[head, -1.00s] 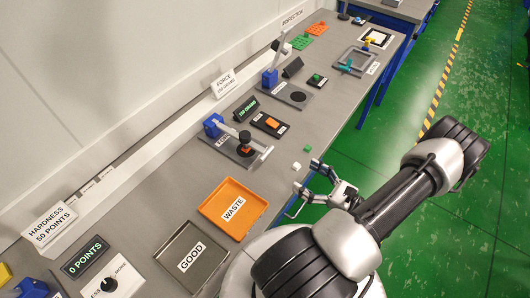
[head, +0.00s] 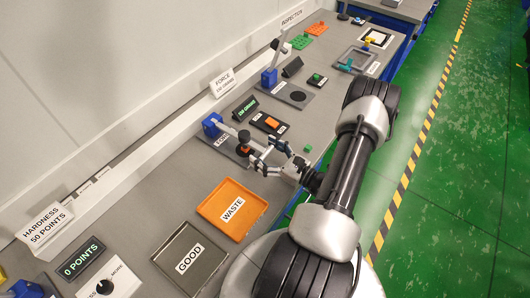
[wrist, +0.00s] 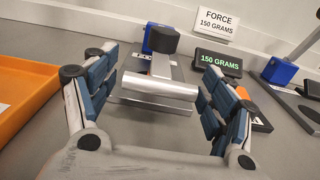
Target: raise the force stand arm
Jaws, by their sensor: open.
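The force stand has a blue post (head: 211,125) at the back of the bench, and its light grey arm (head: 229,129) lies lowered, roughly level. A black knob (head: 244,136) sits on the arm; it also shows in the wrist view (wrist: 165,41). The arm ends in a silver cylindrical bar (wrist: 159,85). My gripper (head: 264,157) is open at the front end of the arm.
The orange WASTE tray (head: 214,208) and grey GOOD tray (head: 163,257) are nearer on the bench. A display (wrist: 218,64) reading 150 GRAMS stands right of the stand. Another stand with a raised arm (head: 262,54) is farther along.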

